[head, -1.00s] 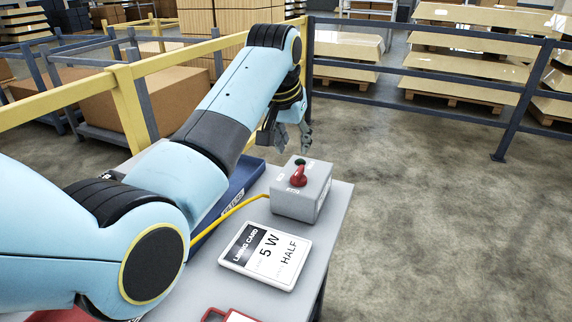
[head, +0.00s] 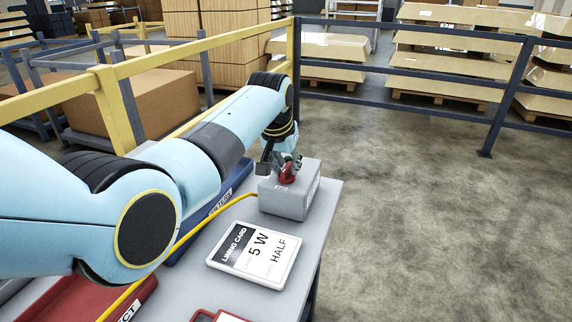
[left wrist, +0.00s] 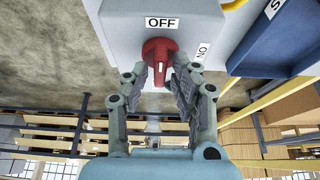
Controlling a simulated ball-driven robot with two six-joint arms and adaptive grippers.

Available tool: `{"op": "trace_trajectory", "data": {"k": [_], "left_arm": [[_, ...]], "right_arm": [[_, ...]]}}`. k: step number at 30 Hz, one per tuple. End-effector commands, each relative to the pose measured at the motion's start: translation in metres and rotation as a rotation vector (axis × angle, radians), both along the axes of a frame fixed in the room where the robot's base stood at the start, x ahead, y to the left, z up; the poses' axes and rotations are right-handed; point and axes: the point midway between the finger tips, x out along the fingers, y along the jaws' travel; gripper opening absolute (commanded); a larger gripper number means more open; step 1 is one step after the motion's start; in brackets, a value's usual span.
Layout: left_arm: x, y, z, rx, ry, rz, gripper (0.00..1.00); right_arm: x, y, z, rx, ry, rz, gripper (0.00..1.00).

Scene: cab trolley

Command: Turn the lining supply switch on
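The lining supply switch is a red knob (head: 288,174) on a grey box (head: 290,202) at the far end of the trolley top. In the left wrist view the knob (left wrist: 158,52) lies between an OFF label above it and an ON label to its right. Its grip bar runs up and down in that picture. My left gripper (head: 291,164) is at the knob, partly hiding it. In the left wrist view its fingers (left wrist: 157,78) are apart, one on each side of the knob's lower part, with gaps still showing. My right gripper is in neither view.
A lining card (head: 254,255) reading 5 W and HALF lies on the grey trolley top (head: 330,205). A yellow cable (head: 222,209) runs to the box. A blue tray (head: 232,185) and a red tray (head: 75,300) are along the left. Yellow and dark rails stand behind.

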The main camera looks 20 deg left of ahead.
Motion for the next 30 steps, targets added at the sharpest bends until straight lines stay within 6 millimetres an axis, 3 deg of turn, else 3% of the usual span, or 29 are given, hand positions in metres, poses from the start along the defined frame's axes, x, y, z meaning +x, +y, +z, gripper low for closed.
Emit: {"op": "trace_trajectory", "data": {"k": [1, 5, 20, 30], "left_arm": [[0.000, 0.000, 0.000, 0.000, 0.000, 0.000, 0.17], [0.000, 0.000, 0.000, 0.000, 0.000, 0.000, 0.00], [0.000, 0.000, 0.001, -0.001, 0.001, -0.058, 0.00], [0.000, 0.002, 0.002, 0.001, 0.001, -0.306, 0.00]], "right_arm": [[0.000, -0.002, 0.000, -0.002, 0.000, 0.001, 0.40], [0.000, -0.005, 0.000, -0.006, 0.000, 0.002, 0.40], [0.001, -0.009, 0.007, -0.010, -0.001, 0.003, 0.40], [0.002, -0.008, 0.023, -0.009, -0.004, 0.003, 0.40]]}}
